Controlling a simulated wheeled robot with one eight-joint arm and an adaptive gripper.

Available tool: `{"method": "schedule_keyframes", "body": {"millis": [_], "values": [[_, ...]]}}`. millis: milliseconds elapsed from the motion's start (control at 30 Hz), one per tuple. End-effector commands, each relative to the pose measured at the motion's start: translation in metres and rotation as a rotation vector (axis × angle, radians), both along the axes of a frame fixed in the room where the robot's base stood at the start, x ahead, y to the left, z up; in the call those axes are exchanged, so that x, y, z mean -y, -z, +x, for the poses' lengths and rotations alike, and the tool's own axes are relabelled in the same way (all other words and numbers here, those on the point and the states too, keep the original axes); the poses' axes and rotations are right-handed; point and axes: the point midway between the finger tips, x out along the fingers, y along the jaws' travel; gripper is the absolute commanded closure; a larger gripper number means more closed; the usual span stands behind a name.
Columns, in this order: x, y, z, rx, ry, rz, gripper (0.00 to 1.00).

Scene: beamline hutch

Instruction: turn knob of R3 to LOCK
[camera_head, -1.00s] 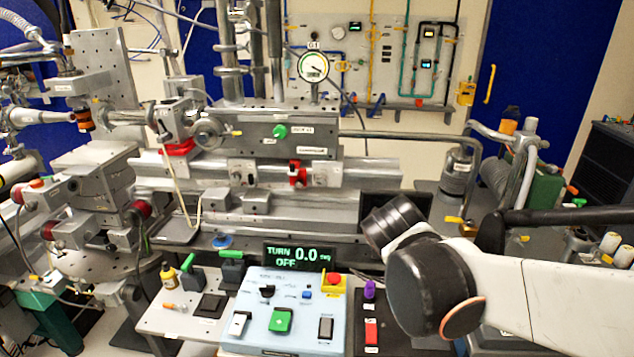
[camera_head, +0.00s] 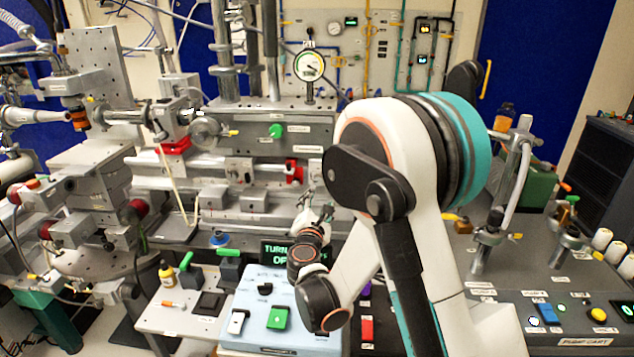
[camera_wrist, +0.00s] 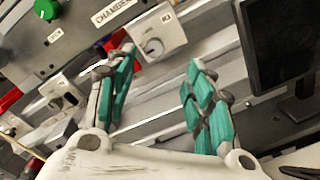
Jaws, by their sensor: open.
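A small grey box with a round knob (camera_wrist: 152,47) sits on the rail front in the wrist view. Its small label is too blurred to read surely, but it may be R3. The knob's setting cannot be read. My gripper (camera_wrist: 160,57) is open and empty, its teal-padded fingers spread on either side below this box, apart from it. In the head view my gripper (camera_head: 318,212) is small, in front of the rail, and my arm hides part of that area. A similar box with a knob (camera_wrist: 56,103) is further left.
A red clamp (camera_head: 295,172) lies between the two boxes. A green knob (camera_wrist: 47,8) is on the panel above. A dark monitor (camera_wrist: 285,45) stands right of my fingers.

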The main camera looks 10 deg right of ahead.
Motion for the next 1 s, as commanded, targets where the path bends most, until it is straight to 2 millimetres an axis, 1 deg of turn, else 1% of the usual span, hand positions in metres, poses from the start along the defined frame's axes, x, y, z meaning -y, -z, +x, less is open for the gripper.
{"method": "schedule_keyframes", "body": {"millis": [33,133,267,333,467,800,1000], "values": [[-0.004,0.004,0.002,0.002,-0.009,-0.03,0.52],[-0.009,0.009,0.004,0.005,-0.019,-0.069,0.52],[-0.009,0.011,0.011,0.007,-0.023,-0.083,0.52],[-0.007,0.011,0.018,0.006,-0.022,-0.081,0.52],[0.0,0.012,0.04,0.006,-0.02,-0.08,0.52],[0.016,0.012,0.103,0.006,-0.021,-0.078,0.52],[0.023,0.012,0.128,0.006,-0.022,-0.078,0.52]]}}
